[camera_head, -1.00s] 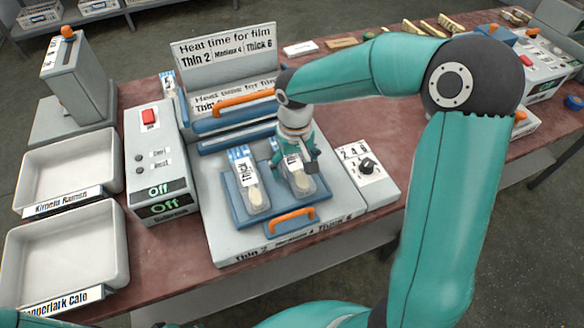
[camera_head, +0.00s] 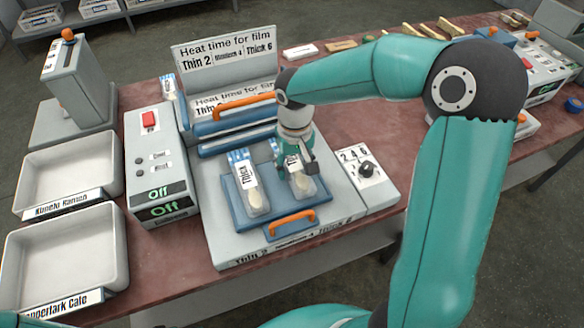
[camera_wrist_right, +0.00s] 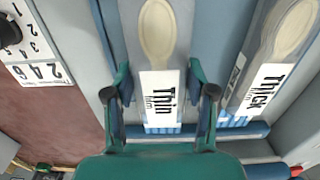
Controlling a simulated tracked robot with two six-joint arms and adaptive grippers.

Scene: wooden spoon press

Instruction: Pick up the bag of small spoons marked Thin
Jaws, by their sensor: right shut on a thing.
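The clear bag marked Thin, with a pale wooden spoon in it, lies in the right half of the blue tray (camera_head: 278,213) on the press (camera_head: 345,222). My right gripper (camera_head: 298,164) is over this bag (camera_head: 304,188) and hides its upper part. In the right wrist view, my right gripper (camera_wrist_right: 158,85) has one finger on each side of the Thin label (camera_wrist_right: 162,95) and is shut on the bag. A second bag, marked Thick (camera_head: 251,188), lies to its left and also shows in the right wrist view (camera_wrist_right: 285,72). My left gripper is not in view.
The raised press lid with an orange handle (camera_head: 245,102) stands behind the tray. A dial box (camera_head: 366,172) is at right. A control box reading Off (camera_head: 158,165) and two empty white bins (camera_head: 68,168) are at left. Another bag (camera_head: 169,86) stands behind the control box.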

